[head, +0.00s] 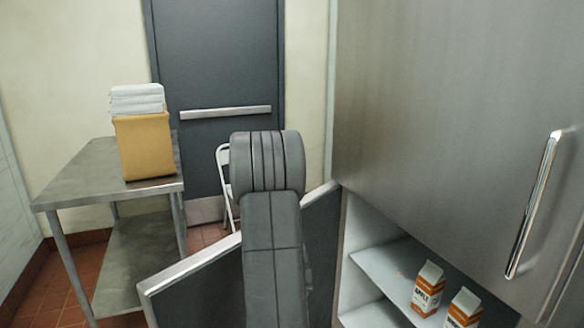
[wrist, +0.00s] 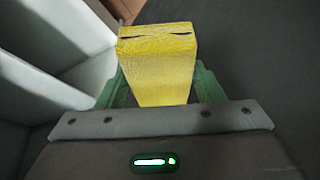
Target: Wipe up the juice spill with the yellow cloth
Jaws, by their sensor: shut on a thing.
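The yellow cloth (wrist: 158,62) is a folded, block-like bundle in the wrist view. My gripper (wrist: 160,88) has its green fingers on both sides of the cloth and is shut on it. The cloth sticks out beyond the fingertips. In the head view my grey arm runs down the middle, and the gripper and cloth are hidden. The juice spill does not show in either view.
A steel table (head: 80,180) at left holds a tan box (head: 145,148) topped with white towels (head: 137,98). A white folding chair (head: 225,185) stands behind.

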